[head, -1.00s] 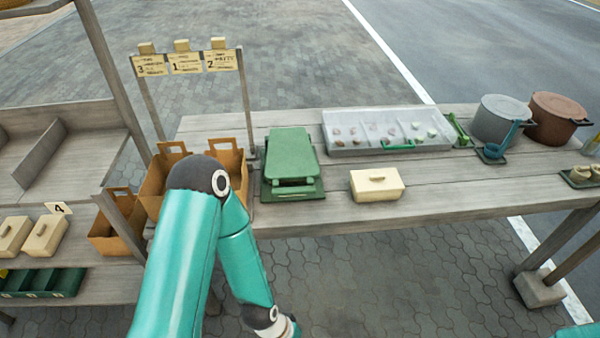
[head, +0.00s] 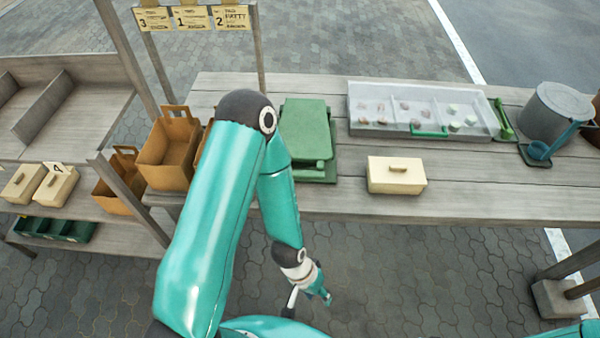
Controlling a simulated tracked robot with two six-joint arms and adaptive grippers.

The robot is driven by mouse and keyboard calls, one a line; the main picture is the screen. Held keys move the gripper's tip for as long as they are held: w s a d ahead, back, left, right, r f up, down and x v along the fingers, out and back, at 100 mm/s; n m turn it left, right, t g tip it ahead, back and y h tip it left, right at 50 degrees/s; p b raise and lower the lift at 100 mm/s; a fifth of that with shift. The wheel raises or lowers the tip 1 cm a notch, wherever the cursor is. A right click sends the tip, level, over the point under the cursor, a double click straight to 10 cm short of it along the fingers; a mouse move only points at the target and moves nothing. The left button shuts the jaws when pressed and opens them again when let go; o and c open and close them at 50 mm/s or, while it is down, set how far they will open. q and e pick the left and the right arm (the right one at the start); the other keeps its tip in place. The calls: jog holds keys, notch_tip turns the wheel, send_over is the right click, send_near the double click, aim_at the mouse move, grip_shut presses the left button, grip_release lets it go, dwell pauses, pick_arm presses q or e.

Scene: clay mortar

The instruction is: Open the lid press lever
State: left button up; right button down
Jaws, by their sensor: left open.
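The green lid press (head: 304,128) sits on the wooden table behind my left arm, its flat top plate lying down over its base. A green bar at its front edge looks like the lever, but my arm partly hides the press's left side, so I cannot be sure. My left gripper (head: 309,300) is open and empty. It hangs low over the paving, in front of the table edge and apart from the press. My right gripper is not in view.
A cream lidded box (head: 397,175) stands right of the press. A clear-lidded tray (head: 424,108) and grey pot (head: 553,112) stand farther right. Brown paper bags (head: 170,150) stand at left, below a ticket rail (head: 192,18). The table front between box and pot is clear.

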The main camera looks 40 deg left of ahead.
pick_arm(q)
notch_tip(320, 180, down, 2)
jog(key=s+d+m+g+b, duration=0.1)
jog(key=d+m+b, duration=0.1)
jog(key=d+b, duration=0.15)
jog(key=m+t+y+b, duration=0.9)
jog(key=y+b, duration=1)
jog(key=b, duration=1.1)
send_near(302, 178)
jog(key=w+a, duration=0.1)
jog(key=a, duration=0.2)
jog(key=w+a+n+t, duration=0.1)
jog(key=w+a, duration=0.1)
jog(key=a, duration=0.1)
jog(key=w+a+n+t, duration=0.1)
jog(key=w+a, duration=0.1)
jog(key=a, duration=0.1)
jog(key=shift+w+a+f, duration=0.25)
jog(key=shift+a+f, duration=0.05)
jog(key=shift+a, duration=0.1)
jog(key=shift+c, duration=0.2)
